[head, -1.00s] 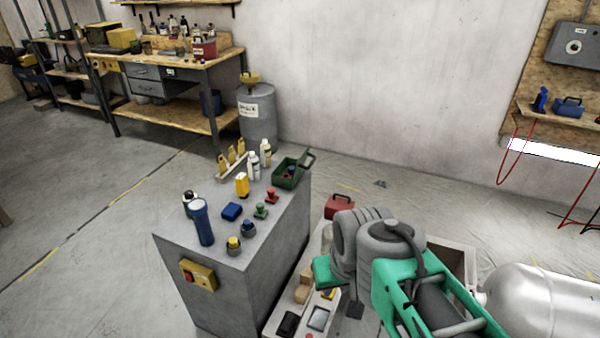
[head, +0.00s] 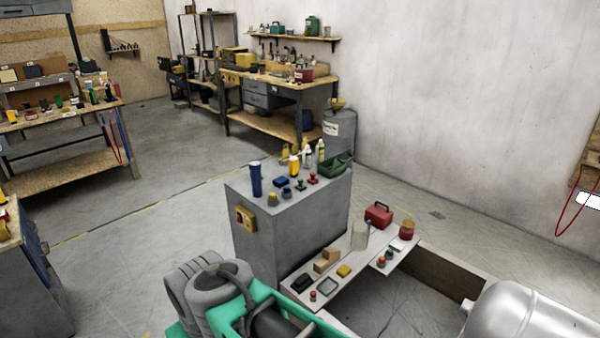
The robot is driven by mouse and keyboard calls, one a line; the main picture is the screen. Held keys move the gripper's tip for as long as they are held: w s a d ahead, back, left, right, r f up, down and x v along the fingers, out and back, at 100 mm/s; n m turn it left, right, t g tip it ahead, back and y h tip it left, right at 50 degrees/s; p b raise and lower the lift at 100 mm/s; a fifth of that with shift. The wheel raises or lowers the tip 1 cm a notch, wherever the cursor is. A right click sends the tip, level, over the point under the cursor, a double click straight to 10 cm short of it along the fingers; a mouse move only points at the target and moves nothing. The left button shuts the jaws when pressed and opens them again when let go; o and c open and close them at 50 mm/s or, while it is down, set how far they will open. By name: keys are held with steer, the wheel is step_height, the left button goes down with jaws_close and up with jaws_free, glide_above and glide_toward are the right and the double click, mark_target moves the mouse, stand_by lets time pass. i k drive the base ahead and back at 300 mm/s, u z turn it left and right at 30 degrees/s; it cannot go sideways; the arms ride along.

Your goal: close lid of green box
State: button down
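The green box (head: 337,164) stands at the far right corner of the top of a grey cabinet (head: 290,214). It is small in the head view. Its lid seems to stand raised at the right side, and the open inside looks dark. My arm shows at the bottom, left of centre, in front of the cabinet and well apart from the box. My gripper's fingers are not in view.
The cabinet top also holds a blue flashlight (head: 256,180), white bottles (head: 320,150) and several small coloured items. A low white bench (head: 335,285) with a red toolbox (head: 379,215) stands right of it. A silver tank (head: 525,312) is lower right. Floor left of the cabinet is clear.

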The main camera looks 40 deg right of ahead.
mark_target(342, 158)
steer(key=i, duration=0.9)
steer(key=z, duration=0.75)
steer(key=i, duration=0.95)
steer(key=z, duration=1.35)
steer(key=i, duration=0.5)
steer(key=z, duration=0.5)
